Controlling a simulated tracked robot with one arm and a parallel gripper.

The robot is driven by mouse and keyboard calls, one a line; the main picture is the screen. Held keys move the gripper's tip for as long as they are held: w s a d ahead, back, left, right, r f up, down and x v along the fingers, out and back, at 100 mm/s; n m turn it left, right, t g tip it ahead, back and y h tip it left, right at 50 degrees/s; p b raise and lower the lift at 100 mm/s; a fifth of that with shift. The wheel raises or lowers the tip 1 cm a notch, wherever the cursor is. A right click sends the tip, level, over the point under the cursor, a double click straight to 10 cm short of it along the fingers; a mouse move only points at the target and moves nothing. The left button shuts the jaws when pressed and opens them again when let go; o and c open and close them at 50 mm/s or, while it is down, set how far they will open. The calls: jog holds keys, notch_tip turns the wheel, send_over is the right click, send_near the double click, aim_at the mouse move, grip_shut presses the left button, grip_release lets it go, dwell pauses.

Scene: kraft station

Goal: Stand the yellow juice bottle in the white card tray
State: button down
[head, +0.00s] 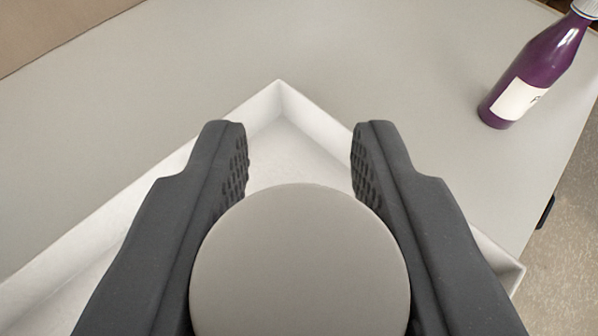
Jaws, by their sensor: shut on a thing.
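My gripper (300,158) points away from the camera over the white card tray (110,214). Its two dark fingers stand either side of a round, plain grey top (300,262), which looks like the cap of the yellow juice bottle seen from straight above. The gripper is shut on it. No yellow shows; the bottle's body and base are hidden under the cap. The cap lies over the tray in the picture, but I cannot tell whether the base touches the tray floor. The tray's far corner and part of its bare floor show beyond the fingers.
A purple bottle (533,76) with a white label and pale cap stands on the grey table (400,60) at the upper right, outside the tray, near the table's right edge. The table is clear beyond and left of the tray. A brown surface (50,25) borders the upper left.

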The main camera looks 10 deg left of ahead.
notch_tip(320, 180, down, 8)
jog(key=b, duration=0.3)
jog(key=shift+r+b, duration=0.25)
jog(key=shift+b, duration=0.15)
dwell(0.5)
jog(key=c, duration=1)
grip_release()
jog(key=shift+r, duration=0.1)
jog(key=shift+r+p, duration=2.4)
jog(key=shift+r, duration=3.1)
jog(key=shift+r+p, duration=0.35)
jog(key=shift+r, duration=0.55)
